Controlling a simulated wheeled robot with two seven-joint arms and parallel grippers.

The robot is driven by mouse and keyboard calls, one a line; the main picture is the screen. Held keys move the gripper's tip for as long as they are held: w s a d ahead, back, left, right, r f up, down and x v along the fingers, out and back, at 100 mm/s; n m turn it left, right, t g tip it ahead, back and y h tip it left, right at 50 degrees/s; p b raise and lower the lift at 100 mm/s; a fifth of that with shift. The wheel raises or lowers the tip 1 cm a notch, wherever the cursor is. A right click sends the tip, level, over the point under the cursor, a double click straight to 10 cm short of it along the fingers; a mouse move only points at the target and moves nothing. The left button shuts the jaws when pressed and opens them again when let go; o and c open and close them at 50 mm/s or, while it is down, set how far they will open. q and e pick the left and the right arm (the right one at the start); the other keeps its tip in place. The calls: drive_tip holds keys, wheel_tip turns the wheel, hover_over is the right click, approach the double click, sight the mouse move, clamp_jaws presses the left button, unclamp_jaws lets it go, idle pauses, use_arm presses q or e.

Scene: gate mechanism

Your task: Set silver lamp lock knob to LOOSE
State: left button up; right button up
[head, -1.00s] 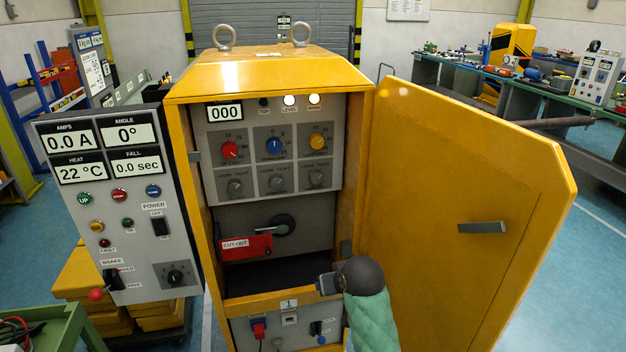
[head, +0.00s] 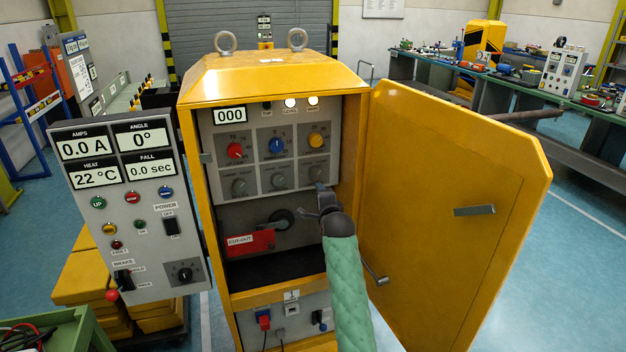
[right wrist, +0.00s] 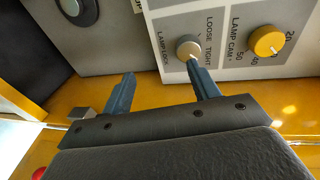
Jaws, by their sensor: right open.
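The silver lamp lock knob (right wrist: 188,47) shows in the right wrist view beside its LAMP LOCK and LOOSE TIGHT labels. Its pale mark points to the lower right, toward the TIGHT side. In the head view the knob (head: 317,171) is at the right end of the lower knob row, just above my gripper. My right gripper (right wrist: 162,84) is open and empty. One finger tip is close below the knob; the other is off to the left, so the knob is not between them. In the head view the right gripper (head: 322,190) is inside the cabinet opening. My left gripper is not in view.
The yellow lamp cam knob (right wrist: 266,40) is close by the lock knob. A red cut-out handle (head: 250,242) lies below the knob panel. The open yellow door (head: 450,170) stands right of my arm. The cabinet frame (head: 190,200) bounds the opening at left.

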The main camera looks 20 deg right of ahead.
sight(315, 175)
drive_tip(key=w+r+m+p, duration=0.1)
drive_tip(key=w+m, duration=0.1)
drive_tip(key=w+r+m+t+p, duration=0.1)
drive_tip(key=w+m, duration=0.1)
drive_tip(key=w+d+r+m+t+p, duration=0.1)
drive_tip(key=w+m, duration=0.2)
drive_tip(key=shift+r, duration=0.2)
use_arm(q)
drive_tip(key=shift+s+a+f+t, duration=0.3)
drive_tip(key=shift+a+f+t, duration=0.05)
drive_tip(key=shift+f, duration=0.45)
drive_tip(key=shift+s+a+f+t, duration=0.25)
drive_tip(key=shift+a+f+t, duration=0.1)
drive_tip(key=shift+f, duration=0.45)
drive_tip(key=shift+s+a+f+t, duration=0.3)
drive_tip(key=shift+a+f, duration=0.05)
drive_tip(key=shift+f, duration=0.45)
use_arm(e)
drive_tip(key=shift+w+f, duration=0.15)
drive_tip(key=shift+w, duration=0.45)
drive_tip(key=shift+c, duration=0.2)
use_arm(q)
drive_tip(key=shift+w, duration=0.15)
use_arm(e)
drive_tip(key=c, duration=0.9)
